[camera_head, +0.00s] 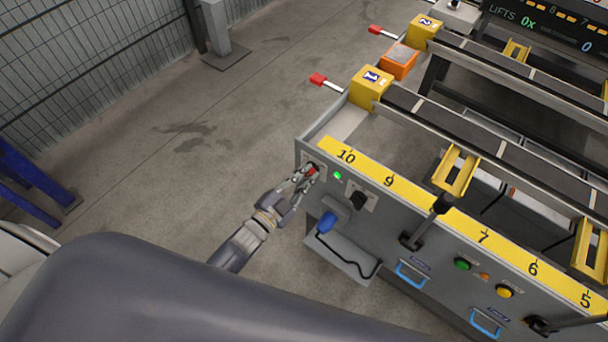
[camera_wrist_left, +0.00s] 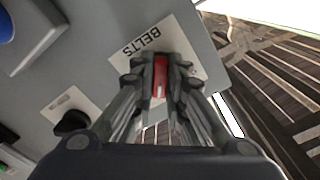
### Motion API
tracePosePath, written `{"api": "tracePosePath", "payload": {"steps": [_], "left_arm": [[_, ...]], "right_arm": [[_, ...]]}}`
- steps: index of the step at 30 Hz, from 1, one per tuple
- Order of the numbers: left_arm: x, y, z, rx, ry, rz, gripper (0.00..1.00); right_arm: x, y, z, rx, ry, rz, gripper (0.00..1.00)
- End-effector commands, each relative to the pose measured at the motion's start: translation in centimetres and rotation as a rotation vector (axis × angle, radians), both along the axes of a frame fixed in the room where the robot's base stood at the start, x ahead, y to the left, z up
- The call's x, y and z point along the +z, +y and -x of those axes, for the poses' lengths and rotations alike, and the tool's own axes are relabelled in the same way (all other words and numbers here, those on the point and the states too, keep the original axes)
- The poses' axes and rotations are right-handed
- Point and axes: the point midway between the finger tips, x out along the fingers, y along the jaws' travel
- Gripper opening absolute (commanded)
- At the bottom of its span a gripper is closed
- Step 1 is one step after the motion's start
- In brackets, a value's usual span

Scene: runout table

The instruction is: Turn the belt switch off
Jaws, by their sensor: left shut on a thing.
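The belt switch (camera_wrist_left: 160,75) is a red piece on a white plate marked BELTS (camera_wrist_left: 140,45) in the left wrist view. In the head view the red switch (camera_head: 312,170) shows at the left end of the grey panel, below the yellow number 10. My left gripper (camera_head: 306,175) is at the switch. In the left wrist view its fingers (camera_wrist_left: 160,85) are shut on the red switch, one on each side. The fingers hide part of the switch. My right gripper is not in view.
A lit green lamp (camera_head: 337,175) and a black knob (camera_head: 357,200) sit just right of the switch. Open floor (camera_head: 190,150) lies to the left.

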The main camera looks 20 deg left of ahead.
Motion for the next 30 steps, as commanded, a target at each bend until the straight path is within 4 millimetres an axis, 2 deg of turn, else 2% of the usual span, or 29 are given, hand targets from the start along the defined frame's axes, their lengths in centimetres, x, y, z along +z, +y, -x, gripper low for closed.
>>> {"api": "tracePosePath", "payload": {"steps": [14, 30], "left_arm": [[-0.03, -0.04, 0.04, -0.002, 0.149, 0.403, 0.00], [-0.13, -0.09, 0.06, -0.001, 0.324, 0.886, 0.00]], "right_arm": [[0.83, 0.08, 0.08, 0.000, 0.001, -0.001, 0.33], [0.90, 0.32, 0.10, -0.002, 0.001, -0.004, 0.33]]}}
